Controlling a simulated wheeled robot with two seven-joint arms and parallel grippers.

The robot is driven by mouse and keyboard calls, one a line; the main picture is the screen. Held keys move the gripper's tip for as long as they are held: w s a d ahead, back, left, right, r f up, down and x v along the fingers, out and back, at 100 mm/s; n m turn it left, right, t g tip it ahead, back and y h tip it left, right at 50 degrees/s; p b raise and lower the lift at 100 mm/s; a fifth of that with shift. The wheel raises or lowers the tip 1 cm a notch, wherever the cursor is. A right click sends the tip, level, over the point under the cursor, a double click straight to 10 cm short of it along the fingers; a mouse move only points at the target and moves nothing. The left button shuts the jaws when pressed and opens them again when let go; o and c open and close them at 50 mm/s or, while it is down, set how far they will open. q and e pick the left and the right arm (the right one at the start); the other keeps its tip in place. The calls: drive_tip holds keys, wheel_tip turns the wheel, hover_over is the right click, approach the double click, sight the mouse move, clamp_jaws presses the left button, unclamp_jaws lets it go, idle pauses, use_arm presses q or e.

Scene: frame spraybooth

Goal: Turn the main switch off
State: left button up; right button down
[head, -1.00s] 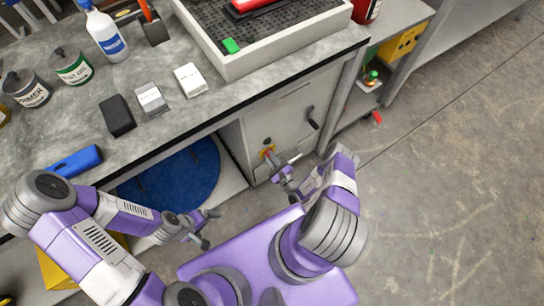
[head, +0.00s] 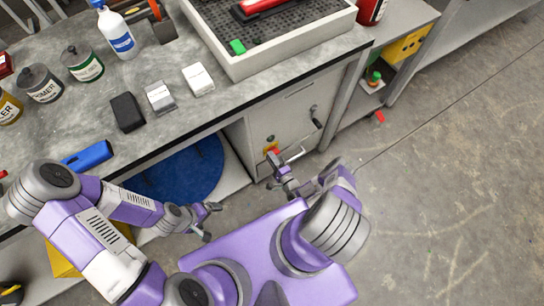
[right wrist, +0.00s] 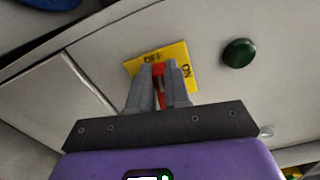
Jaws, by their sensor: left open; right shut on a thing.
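The main switch is a red handle (right wrist: 158,70) on a yellow plate (right wrist: 179,52) marked OFF and ON, on the grey cabinet front. In the right wrist view my right gripper (right wrist: 160,78) is shut on the red handle. The handle's visible end is close to the OFF lettering; the fingers hide much of the rest, so its exact angle is unclear. In the head view the switch plate (head: 271,150) is small, with my right gripper (head: 277,159) against it. My left gripper (head: 211,222) is open and empty, left of my purple base.
A dark green round button (right wrist: 238,53) is right of the plate. A black door handle (head: 316,118) is above right on the cabinet (head: 292,110). The workbench (head: 150,75) holds cans, a bottle and a tray.

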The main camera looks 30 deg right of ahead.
drive_tip(key=shift+f+n, duration=0.25)
drive_tip(key=shift+n, duration=0.75)
drive_tip(key=c, duration=1.1)
unclamp_jaws()
drive_tip(key=shift+r+p, duration=0.1)
drive_tip(key=shift+p, duration=0.2)
wheel_tip(320, 180, up, 9)
drive_tip(key=p, duration=0.5)
drive_tip(key=shift+r+p, duration=0.45)
drive_tip(key=shift+p, duration=0.1)
